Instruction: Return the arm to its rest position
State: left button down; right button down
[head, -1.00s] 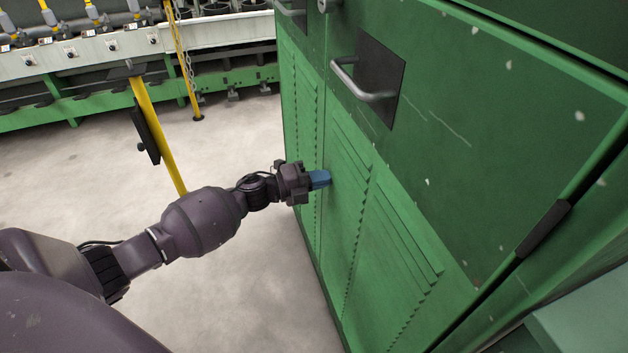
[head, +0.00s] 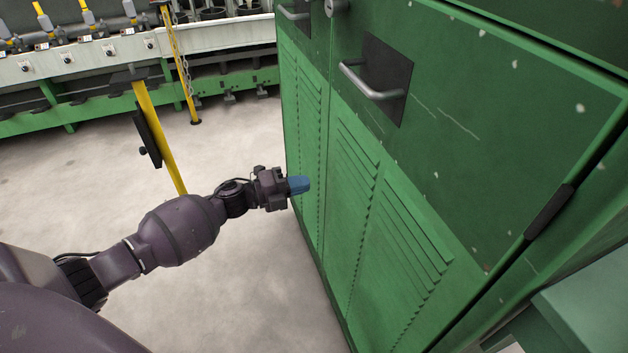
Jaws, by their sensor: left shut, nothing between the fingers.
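My left arm (head: 178,230) comes in from the lower left and reaches out over the floor. My left gripper (head: 300,185), with blue fingertips, is shut and empty. In the picture its tips overlap the left edge of the green cabinet's louvred door, below the handle; I cannot tell the exact gap. My right gripper is not in view.
A green cabinet (head: 450,130) with louvred doors and a metal handle (head: 372,82) fills the right side. A yellow post (head: 160,140) stands behind my arm. A green and white machine line (head: 110,55) runs along the back. Pale floor (head: 240,290) is clear below the arm.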

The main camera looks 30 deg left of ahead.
pick_arm(q)
jog(key=v, duration=0.7)
jog(key=shift+s+p, duration=0.2)
jog(key=shift+p, duration=0.1)
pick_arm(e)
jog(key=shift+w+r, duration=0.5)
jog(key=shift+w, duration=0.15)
